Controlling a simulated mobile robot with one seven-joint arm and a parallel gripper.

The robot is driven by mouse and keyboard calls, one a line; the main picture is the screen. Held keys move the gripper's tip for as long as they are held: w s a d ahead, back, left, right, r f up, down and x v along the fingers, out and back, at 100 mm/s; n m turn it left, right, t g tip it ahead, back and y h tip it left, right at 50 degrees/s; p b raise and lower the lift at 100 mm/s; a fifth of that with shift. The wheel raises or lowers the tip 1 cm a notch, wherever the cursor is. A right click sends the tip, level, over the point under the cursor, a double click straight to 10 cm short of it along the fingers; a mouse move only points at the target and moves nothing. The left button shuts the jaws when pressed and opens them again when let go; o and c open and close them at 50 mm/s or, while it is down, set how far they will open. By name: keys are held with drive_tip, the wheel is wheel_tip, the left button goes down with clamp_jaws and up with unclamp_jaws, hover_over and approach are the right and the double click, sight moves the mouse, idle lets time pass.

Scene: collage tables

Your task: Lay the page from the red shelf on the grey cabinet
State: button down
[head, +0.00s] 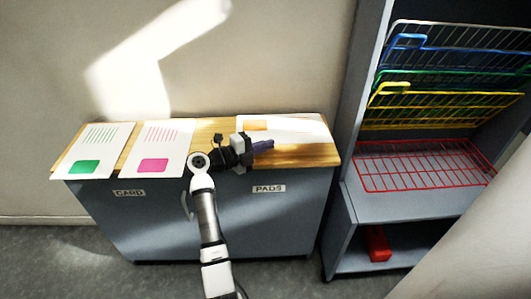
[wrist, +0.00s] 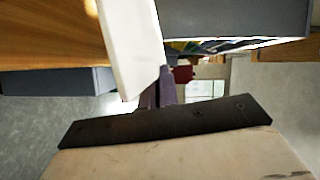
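A white page with an orange block (head: 256,125) lies on the right part of the wooden top of the grey cabinet (head: 205,128). My gripper (head: 270,144) is at the page's front edge, low over the top, with its purple fingers pointing right. In the wrist view the white page (wrist: 130,45) runs down to the fingers (wrist: 155,88), seen nearly edge-on. I cannot tell whether the fingers hold the page or only touch it. The red wire shelf (head: 425,165) at the right looks empty.
Two white pages, with a green block (head: 84,167) and a magenta block (head: 153,165), lie on the cabinet's left part. Yellow (head: 440,108), green and blue wire shelves hang above the red one. A red box (head: 377,244) sits in the bottom compartment.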

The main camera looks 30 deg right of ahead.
drive_tip(key=shift+w+d+f+b, duration=0.3)
drive_tip(key=shift+w+f+b, duration=0.2)
drive_tip(key=shift+f, duration=0.35)
drive_tip(key=shift+w+d+f+b, duration=0.25)
drive_tip(key=shift+w+f+b, duration=0.25)
drive_tip(key=shift+f, duration=0.4)
drive_tip(key=shift+w+d+f+b, duration=0.35)
drive_tip(key=shift+f+b, duration=0.25)
drive_tip(key=shift+f, duration=0.25)
drive_tip(key=c, duration=0.8)
unclamp_jaws()
drive_tip(key=shift+o, duration=0.2)
drive_tip(key=shift+a+f, duration=0.1)
drive_tip(key=shift+f, duration=0.15)
